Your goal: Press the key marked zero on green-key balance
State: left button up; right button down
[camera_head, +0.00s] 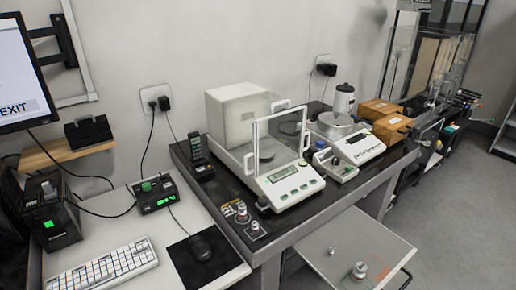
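The green-key balance (265,187) is white, with a grey-green display (284,173) and several green keys (293,192) along its sloped front panel. It stands on the dark-topped table in the middle of the view. A clear glass shield (281,137) rises around its round pan, with a large white housing behind. The marks on the keys are too small to read, so I cannot tell which is zero. Neither of my grippers is in view.
A second white balance (360,148) and a small white device (335,166) stand to the right. Small metal weights (243,213) lie left of the green-key balance. A black handset (199,158) stands behind them. A lower shelf (337,240) holds a weight. The balance's front is unobstructed.

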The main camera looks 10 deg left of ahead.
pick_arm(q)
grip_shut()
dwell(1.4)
